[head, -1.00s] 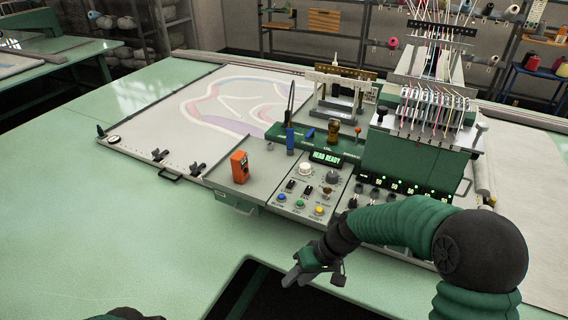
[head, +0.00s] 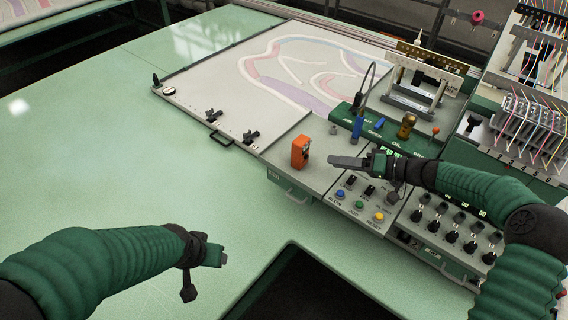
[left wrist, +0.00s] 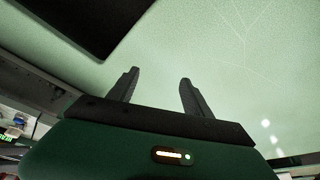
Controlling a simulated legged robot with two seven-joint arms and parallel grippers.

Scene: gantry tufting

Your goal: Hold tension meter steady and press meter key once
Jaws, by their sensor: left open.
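The orange tension meter (head: 300,152) stands upright on the left part of the grey control panel in the head view. Its key is too small to make out. My right gripper (head: 334,162) points left over the panel, its fingertips just right of the meter with a small gap. Whether its fingers are apart cannot be told from this side angle. My left gripper (head: 222,255) is over the green table at lower left, well away from the meter. The left wrist view shows its two fingers (left wrist: 157,88) spread, with nothing between them.
The control panel (head: 329,207) has coloured buttons and black knobs below my right gripper. A blue-handled tool (head: 357,128) stands behind the meter. The tufting frame (head: 215,87) lies to the left. A dark cut-out (head: 300,290) opens in the table front.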

